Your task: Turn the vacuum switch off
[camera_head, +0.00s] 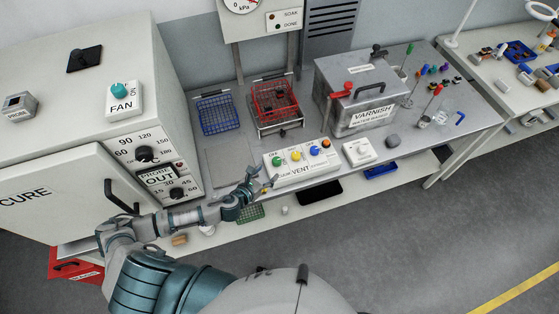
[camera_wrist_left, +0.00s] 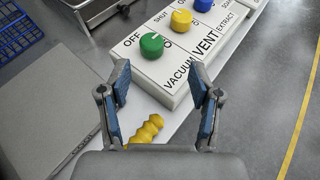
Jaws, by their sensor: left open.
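The vacuum switch is a green round knob (camera_wrist_left: 152,45) on a white switch panel (camera_wrist_left: 178,72), between an OFF label at its left and a partly covered ON label at its right. The knob also shows in the head view (camera_head: 277,161) at the panel's left end. I cannot tell which way it points. My left gripper (camera_head: 266,182) is at the panel's front left edge. In the wrist view my left gripper (camera_wrist_left: 160,88) is open, its blue-padded fingers apart and short of the knob, with nothing between the tips. My right gripper is not in view.
Yellow (camera_wrist_left: 181,19) and blue (camera_head: 314,150) knobs sit right of the green one. A yellow ribbed piece (camera_wrist_left: 145,130) lies below the gripper. Blue (camera_head: 220,127) and red (camera_head: 275,97) baskets stand behind, a varnish tank (camera_head: 352,112) to the right, a big oven (camera_head: 75,75) to the left.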

